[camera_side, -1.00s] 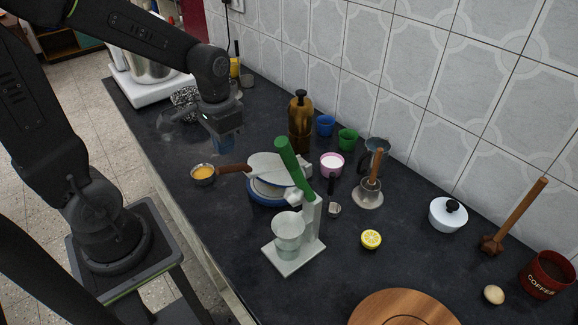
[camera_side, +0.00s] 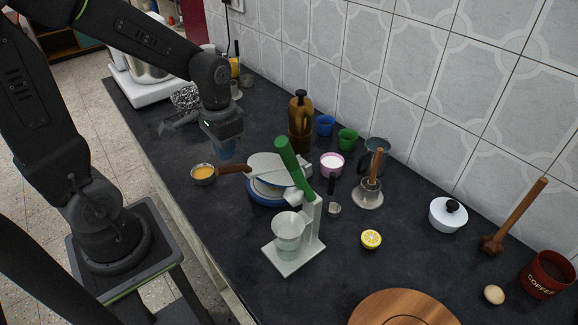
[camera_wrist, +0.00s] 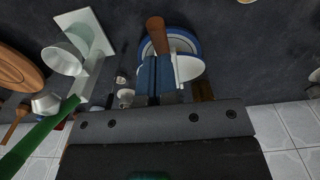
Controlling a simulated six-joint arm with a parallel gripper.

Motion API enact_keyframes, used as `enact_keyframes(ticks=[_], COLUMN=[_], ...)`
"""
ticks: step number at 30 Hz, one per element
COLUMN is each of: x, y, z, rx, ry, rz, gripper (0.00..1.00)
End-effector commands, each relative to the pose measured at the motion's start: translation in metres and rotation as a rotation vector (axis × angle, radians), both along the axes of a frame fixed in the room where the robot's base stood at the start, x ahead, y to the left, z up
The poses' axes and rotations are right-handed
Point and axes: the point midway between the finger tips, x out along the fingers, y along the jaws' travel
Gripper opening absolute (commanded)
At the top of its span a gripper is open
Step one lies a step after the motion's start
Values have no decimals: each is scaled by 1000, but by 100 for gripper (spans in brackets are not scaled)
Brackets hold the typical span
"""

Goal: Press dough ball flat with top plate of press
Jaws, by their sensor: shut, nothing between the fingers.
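The press has a round blue-rimmed base (camera_side: 268,201) and a pale top plate (camera_side: 268,167) above it. A brown handle (camera_side: 234,169) sticks out from the plate to the left. The base (camera_wrist: 148,46), the plate (camera_wrist: 190,69) and the handle (camera_wrist: 155,24) also show in the wrist view. I cannot make out the dough ball; the plate or my fingers may hide it. My gripper (camera_side: 226,157) is shut and empty, just above and behind the handle. In the wrist view its blue fingers (camera_wrist: 160,60) are together in front of the press, covering part of it.
A citrus press with a green handle (camera_side: 293,165) stands right in front of the press. A small bowl of yellow liquid (camera_side: 203,174) sits left of the handle. Bare counter lies behind the bowl.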

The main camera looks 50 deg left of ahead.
Motion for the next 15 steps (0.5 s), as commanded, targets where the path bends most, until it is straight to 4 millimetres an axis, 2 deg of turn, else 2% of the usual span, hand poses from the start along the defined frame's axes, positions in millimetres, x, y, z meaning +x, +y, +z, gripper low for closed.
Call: enact_keyframes(ticks=[15], x=[0], y=[0], z=[-18], rx=[0], ry=[1], rz=[0], gripper=[0])
